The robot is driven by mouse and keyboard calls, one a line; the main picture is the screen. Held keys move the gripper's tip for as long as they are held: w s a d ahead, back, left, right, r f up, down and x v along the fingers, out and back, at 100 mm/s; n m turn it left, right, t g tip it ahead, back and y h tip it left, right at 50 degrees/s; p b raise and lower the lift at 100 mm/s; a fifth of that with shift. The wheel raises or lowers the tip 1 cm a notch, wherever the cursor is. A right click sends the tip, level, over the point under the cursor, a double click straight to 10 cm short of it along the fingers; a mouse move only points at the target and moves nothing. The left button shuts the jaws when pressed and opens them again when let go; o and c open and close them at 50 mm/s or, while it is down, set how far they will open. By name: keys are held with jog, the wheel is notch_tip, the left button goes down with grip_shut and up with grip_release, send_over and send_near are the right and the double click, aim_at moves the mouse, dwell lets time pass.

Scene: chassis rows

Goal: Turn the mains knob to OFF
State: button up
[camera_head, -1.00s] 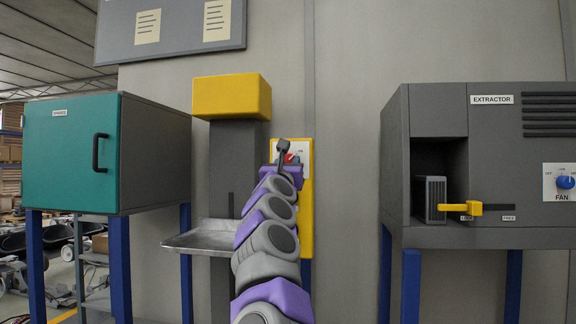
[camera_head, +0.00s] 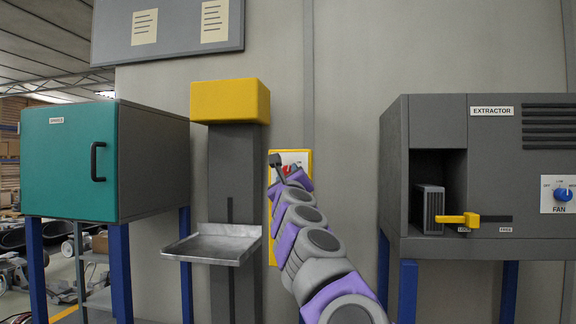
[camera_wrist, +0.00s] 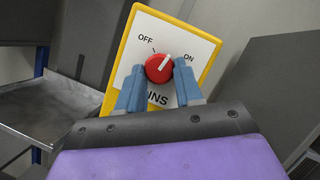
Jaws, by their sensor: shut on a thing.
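The red mains knob (camera_wrist: 158,68) sits on a white plate (camera_wrist: 142,28) on a yellow panel (camera_wrist: 118,62), which looks tilted in the wrist view. Its white pointer lies between the OFF and ON labels, roughly midway. My gripper (camera_wrist: 159,84) has its blue-grey fingers on either side of the knob and is shut on it. The MAINS lettering is partly hidden by the fingers. In the head view the yellow panel (camera_head: 304,158) is on the wall behind my arm, and the knob (camera_head: 286,170) is mostly covered.
A yellow-topped grey column (camera_head: 230,102) with a metal tray (camera_head: 210,254) stands left of the panel. A teal-doored cabinet (camera_head: 70,165) is farther left. The extractor unit (camera_head: 480,180), with a FAN knob (camera_head: 563,194), stands right. Bare wall lies between panel and extractor.

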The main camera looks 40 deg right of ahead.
jog(key=n+y+p, duration=0.1)
jog(key=n+p, duration=0.3)
jog(key=p, duration=0.2)
jog(key=r+n+y+p, duration=0.1)
jog(key=n+y+p, duration=0.1)
jog(key=n+p, duration=0.2)
jog(key=shift+s+d+r+y+p, duration=0.1)
jog(key=shift+s+d+y+p, duration=0.15)
jog(key=shift+p, duration=0.85)
jog(key=n+p, duration=0.2)
jog(key=p, duration=0.2)
jog(key=n+g+y+p, duration=0.1)
jog(key=n+p, duration=0.1)
jog(key=p, duration=0.2)
jog(key=shift+w+n+y, duration=0.1)
jog(key=shift+n+y, duration=0.15)
jog(key=shift+n, duration=0.15)
jog(key=shift+a+f+p, duration=0.1)
jog(key=shift+f+p, duration=0.1)
jog(key=shift+p, duration=0.15)
jog(key=o, duration=1)
jog(key=shift+w+f+g, duration=0.1)
jog(key=shift+w+g, duration=0.15)
jog(key=shift+g, duration=0.05)
jog(key=shift+o, duration=0.2)
jog(key=shift+s+d, duration=0.15)
jog(key=shift+d, duration=0.05)
